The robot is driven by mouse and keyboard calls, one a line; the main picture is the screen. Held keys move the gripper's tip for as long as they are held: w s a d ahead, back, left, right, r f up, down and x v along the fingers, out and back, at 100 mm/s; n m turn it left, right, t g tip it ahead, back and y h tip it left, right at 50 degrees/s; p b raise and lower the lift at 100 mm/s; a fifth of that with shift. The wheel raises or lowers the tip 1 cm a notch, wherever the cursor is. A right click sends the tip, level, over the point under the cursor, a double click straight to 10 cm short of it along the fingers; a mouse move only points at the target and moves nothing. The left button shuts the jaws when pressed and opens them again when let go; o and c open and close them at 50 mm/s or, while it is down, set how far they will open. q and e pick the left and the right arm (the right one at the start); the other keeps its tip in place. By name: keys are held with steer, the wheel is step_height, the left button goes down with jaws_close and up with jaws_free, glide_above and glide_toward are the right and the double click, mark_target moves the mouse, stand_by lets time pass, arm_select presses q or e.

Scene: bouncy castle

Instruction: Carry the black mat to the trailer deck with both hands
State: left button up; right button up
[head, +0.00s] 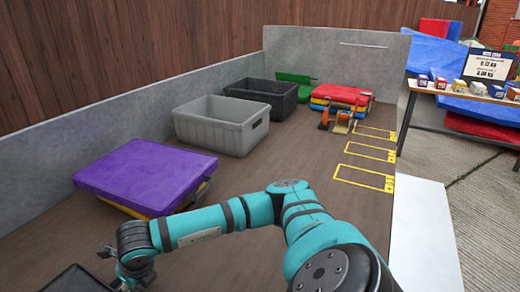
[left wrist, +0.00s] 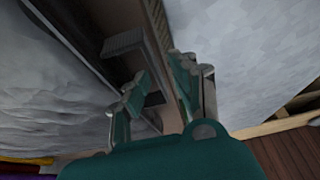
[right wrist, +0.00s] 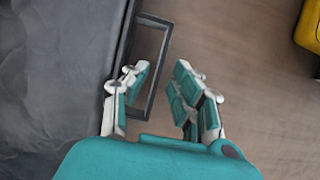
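The black mat (head: 75,280) shows only as a corner at the bottom left of the head view. In the right wrist view its dark, creased face (right wrist: 60,90) fills the left side, with a thin dark handle loop (right wrist: 165,42) at its edge. My right gripper (right wrist: 163,75) is open at this loop; its left finger overlaps the loop in view. It shows in the head view (head: 120,268) beside the mat. My left gripper (left wrist: 160,72) is open, with a dark strap-like handle (left wrist: 125,42) close to its fingers; the grey creased surface (left wrist: 50,90) at left looks like the mat.
A purple mat stack (head: 148,175) lies by the deck's left wall. Beyond are a grey crate (head: 220,125), a black crate (head: 262,92) and a red-topped stack (head: 340,94). Yellow outlines (head: 365,178) mark free floor at right. A table (head: 465,130) with small boxes stands outside.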

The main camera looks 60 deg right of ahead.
arm_select(q)
steer(key=shift+d+r, duration=0.1)
steer(key=shift+d, duration=0.05)
arm_select(e)
steer(key=shift+a+r, duration=0.1)
steer(key=shift+a, duration=0.1)
